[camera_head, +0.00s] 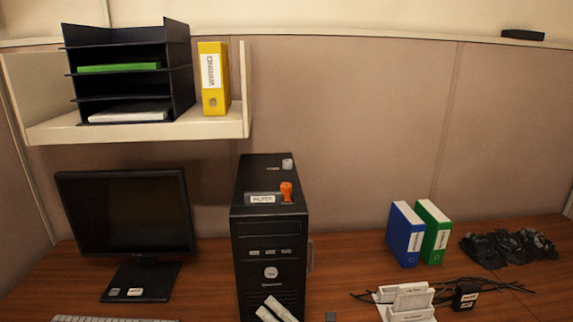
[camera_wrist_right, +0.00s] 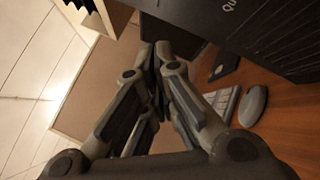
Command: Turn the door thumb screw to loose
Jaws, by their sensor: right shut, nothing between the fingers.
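A black computer tower (camera_head: 252,222) stands upright on the desk in the head view. An orange knob (camera_head: 286,190) stands up from its top beside a white label, and a small grey knob (camera_head: 287,163) sits farther back. A round light disc (camera_head: 271,272) is on its front. I cannot tell for sure which part is the door thumb screw. My right gripper (camera_head: 275,309) is low in front of the tower, below the disc and apart from both knobs. In the right wrist view its fingers (camera_wrist_right: 158,60) are together and empty. My left gripper is not in view.
A monitor (camera_head: 125,212) and keyboard (camera_head: 110,319) are left of the tower. Blue (camera_head: 405,235) and green (camera_head: 433,232) binders, a white device (camera_head: 408,301) and cables lie to the right. A shelf (camera_head: 150,132) hangs upper left. The space above the tower is free.

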